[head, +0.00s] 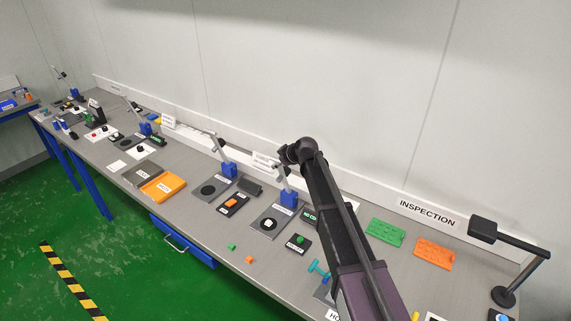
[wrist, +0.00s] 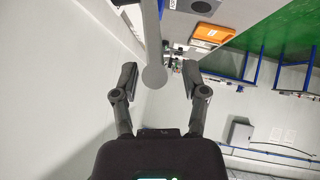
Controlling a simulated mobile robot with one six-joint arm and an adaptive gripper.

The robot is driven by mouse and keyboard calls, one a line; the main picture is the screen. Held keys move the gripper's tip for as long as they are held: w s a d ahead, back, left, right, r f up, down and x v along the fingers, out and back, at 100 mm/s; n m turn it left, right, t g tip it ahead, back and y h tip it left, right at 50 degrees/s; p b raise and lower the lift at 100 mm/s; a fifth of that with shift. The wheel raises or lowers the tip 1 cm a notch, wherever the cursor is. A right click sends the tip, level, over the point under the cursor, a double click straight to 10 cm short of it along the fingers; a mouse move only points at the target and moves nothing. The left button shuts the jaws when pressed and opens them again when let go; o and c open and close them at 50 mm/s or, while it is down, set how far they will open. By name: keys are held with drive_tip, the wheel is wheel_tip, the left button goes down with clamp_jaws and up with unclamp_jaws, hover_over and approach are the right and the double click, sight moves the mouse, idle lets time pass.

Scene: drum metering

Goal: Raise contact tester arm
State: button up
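A grey tester arm (head: 282,177) rises steeply from a blue block (head: 288,198) on a dark grey base plate (head: 262,226) in the head view. A white piece (head: 268,223) sits on a dark disc on that plate. In the wrist view, a grey bar with a rounded end (wrist: 153,76) lies between the fingers of my gripper (wrist: 159,70). The fingers are open, with gaps visible on both sides of the bar. In the head view my gripper (head: 284,157) is small and dark near the top of the arm, and its fingers are hard to make out.
A similar station with a blue block (head: 229,169) and raised arm stands to the left. An orange tray (head: 163,187) lies further left. Green (head: 385,232) and orange (head: 434,253) plates and a black lamp (head: 505,242) are on the right. The white wall is close behind.

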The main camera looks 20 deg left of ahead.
drive_tip(key=shift+d, duration=0.1)
drive_tip(key=shift+d, duration=0.1)
drive_tip(key=s+d+f+m+g+h+b, duration=0.1)
drive_tip(key=s+d+f+m, duration=0.3)
drive_tip(key=s+d, duration=0.5)
drive_tip(key=s+d+f+m+g+h+b, duration=0.2)
drive_tip(key=s+d+m, duration=0.4)
drive_tip(key=d, duration=1.6)
drive_tip(key=s+d+f+m+g+h+b, duration=0.1)
drive_tip(key=s+d+f+m+h+b, duration=0.2)
drive_tip(key=s+d, duration=1)
wheel_tip(320, 180, down, 3)
drive_tip(key=d+m+h, duration=0.2)
drive_tip(key=shift+d+m+g, duration=0.15)
drive_tip(key=shift+m+g, duration=0.25)
